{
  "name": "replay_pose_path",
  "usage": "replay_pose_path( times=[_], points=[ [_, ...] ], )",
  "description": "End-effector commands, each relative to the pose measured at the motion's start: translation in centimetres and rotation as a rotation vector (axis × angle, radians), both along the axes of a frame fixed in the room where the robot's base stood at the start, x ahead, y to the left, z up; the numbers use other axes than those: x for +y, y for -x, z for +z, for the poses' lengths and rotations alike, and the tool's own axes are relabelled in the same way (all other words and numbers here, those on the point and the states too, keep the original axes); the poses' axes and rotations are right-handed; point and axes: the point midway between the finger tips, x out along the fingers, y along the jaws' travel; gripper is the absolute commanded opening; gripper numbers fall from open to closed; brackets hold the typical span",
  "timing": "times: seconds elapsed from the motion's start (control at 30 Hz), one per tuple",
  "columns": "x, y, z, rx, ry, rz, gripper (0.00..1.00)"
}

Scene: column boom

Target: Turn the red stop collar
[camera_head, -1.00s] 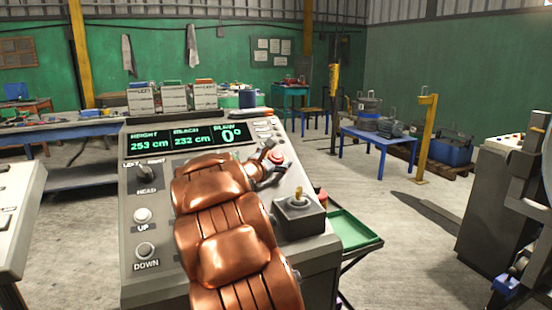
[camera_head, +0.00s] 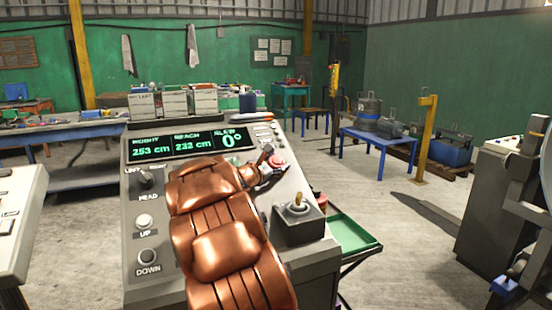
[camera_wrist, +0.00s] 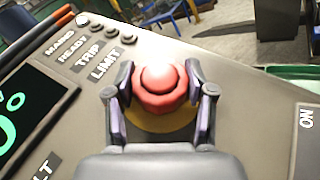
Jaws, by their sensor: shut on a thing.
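The red stop collar (camera_wrist: 160,90) is a round red knob with a domed top on a yellow ring, seen from above in the wrist view. It also shows in the head view (camera_head: 277,160) at the right side of the console panel. My gripper (camera_wrist: 160,84) has one finger on each side of the collar and is shut on it. The fingers hide its left and right flanks. In the head view my copper-coloured arm reaches up the console to the collar and hides part of the panel.
The console display (camera_head: 188,143) reads height 253 cm, reach 232 cm, slew 0°. A joystick box (camera_head: 297,220) stands right of my arm. A green tray (camera_head: 352,231) sits beyond the console's right edge. UP button (camera_head: 144,221) and DOWN button (camera_head: 147,256) lie left.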

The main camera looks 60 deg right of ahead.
Motion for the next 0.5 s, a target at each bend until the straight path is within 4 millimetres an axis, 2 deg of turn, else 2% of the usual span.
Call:
replay_pose_path(
  times=[0.03, 0.5],
  points=[
    [-0.02, -0.12, 0.44, -0.003, -0.006, -0.01, 0.19],
    [0.1, -0.07, 0.06, -0.013, -0.018, -0.038, 0.19]
  ],
)
